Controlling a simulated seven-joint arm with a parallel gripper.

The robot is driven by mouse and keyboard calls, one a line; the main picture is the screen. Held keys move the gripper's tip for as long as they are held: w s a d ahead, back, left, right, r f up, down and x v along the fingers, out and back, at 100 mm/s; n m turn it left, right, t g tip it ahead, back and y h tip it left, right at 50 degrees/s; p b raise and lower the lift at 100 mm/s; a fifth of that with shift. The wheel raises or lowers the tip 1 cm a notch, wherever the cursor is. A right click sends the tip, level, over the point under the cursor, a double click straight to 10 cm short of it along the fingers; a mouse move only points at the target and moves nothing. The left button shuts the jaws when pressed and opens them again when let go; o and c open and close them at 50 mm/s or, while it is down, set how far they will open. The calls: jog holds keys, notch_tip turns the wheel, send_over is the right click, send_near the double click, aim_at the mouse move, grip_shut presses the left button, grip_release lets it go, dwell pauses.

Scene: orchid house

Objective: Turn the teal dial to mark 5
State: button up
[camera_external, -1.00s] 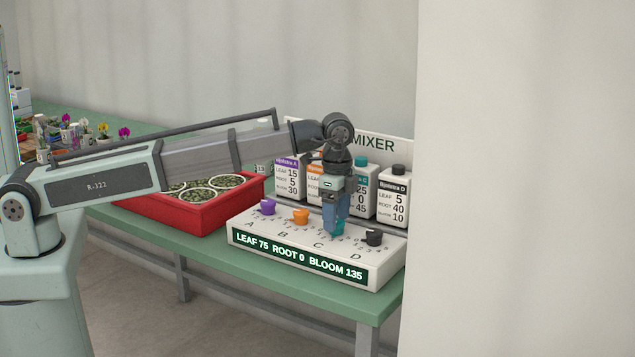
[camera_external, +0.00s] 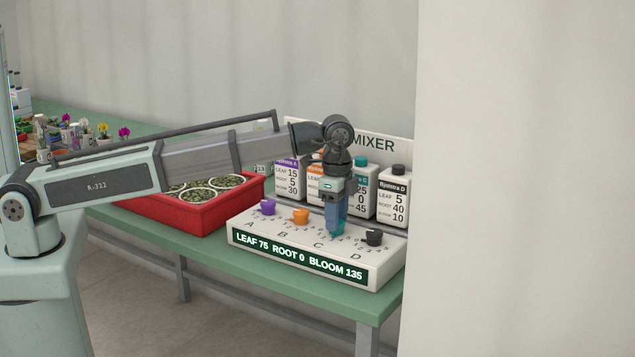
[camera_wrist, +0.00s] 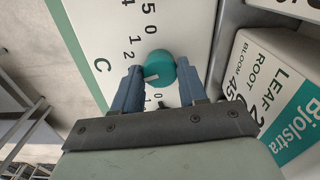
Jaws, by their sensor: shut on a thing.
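The teal dial (camera_wrist: 160,62) sits on the white mixer panel by the letter C, between my two blue fingers in the wrist view. My gripper (camera_wrist: 161,75) is shut on it from above. The dial's white pointer line faces left in the wrist view, toward one finger. The digits 0, 1 and 2 show beside it; the number at the pointer is hidden. In the external view my gripper (camera_external: 336,231) points down at the panel, covering most of the dial. The display (camera_external: 298,256) reads LEAF 75, ROOT 0, BLOOM 135.
Purple (camera_external: 267,206) and orange (camera_external: 300,216) dials stand left of my gripper, a black dial (camera_external: 374,237) right. Labelled bottles, including a teal-capped one (camera_external: 359,190), stand close behind. A red tray (camera_external: 205,218) of pots is at left.

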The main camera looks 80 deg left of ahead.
jog(key=shift+n, duration=0.4)
jog(key=n, duration=0.5)
jog(key=shift+n, duration=0.3)
jog(key=n, duration=0.5)
jog(key=shift+w+n, duration=0.1)
jog(key=shift+n, duration=0.2)
jog(key=o, duration=1)
jog(key=shift+o, duration=0.2)
notch_tip(320, 180, up, 14)
jog(key=shift+f, duration=0.1)
